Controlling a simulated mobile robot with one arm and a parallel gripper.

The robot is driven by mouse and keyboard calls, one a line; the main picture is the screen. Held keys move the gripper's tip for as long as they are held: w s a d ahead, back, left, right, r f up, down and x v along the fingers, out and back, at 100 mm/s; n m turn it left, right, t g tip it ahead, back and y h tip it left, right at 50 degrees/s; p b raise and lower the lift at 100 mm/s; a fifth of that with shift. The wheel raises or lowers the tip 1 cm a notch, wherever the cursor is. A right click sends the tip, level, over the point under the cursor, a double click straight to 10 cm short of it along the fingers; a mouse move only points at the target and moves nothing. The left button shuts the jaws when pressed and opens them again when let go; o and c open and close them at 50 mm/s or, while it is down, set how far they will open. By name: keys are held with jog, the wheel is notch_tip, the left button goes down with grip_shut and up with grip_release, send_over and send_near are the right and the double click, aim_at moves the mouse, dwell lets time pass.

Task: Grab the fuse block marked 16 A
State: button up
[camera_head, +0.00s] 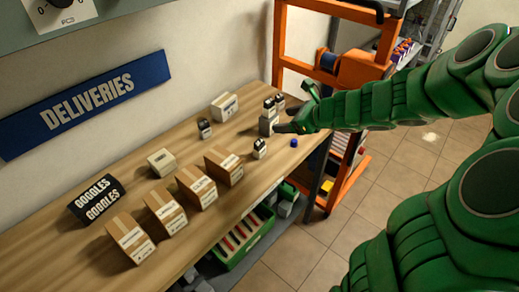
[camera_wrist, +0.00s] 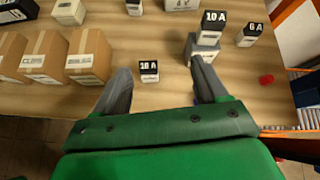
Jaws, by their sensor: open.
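In the wrist view, a small black-topped, white-fronted fuse block (camera_wrist: 148,71) stands between the finger lines; its label reads 10 A or 16 A, too small to tell. A larger-looking block (camera_wrist: 211,27) with a similar label sits on a grey piece (camera_wrist: 203,50) by the right finger. A block marked 6 A (camera_wrist: 249,35) stands farther right. Another block (camera_wrist: 134,7) is cut off at the top edge. The head view shows blocks at the table's right end, one in front (camera_head: 260,148) and one behind (camera_head: 205,128). My gripper (camera_wrist: 160,69) is open and empty above the table.
Cardboard boxes (camera_head: 196,188) line the table (camera_head: 70,262) front, left of the blocks. A white box (camera_head: 224,107) stands behind. A small blue piece (camera_head: 294,143) lies near the front edge; the wrist view shows a red one (camera_wrist: 266,79). An orange rack (camera_head: 358,70) stands right.

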jog(key=a+r+m+t+y, duration=0.1)
jog(key=a+r+y, duration=0.1)
jog(key=a+r, duration=0.15)
send_near(262, 145)
jog(key=x, duration=0.5)
jog(key=shift+w+d+f, duration=0.25)
jog(key=shift+w, duration=0.1)
jog(key=shift+x, duration=1.3)
jog(key=shift+w+a+f, duration=0.2)
jog(key=shift+w+a, duration=0.1)
jog(key=shift+a, duration=0.45)
jog(key=shift+w+a+f, duration=0.25)
jog(key=shift+w+a, duration=0.05)
jog(key=shift+a, duration=0.4)
jog(key=shift+x, duration=1.05)
jog(key=shift+w+d, duration=0.1)
jog(key=c, duration=1.1)
notch_tip(262, 145, up, 10)
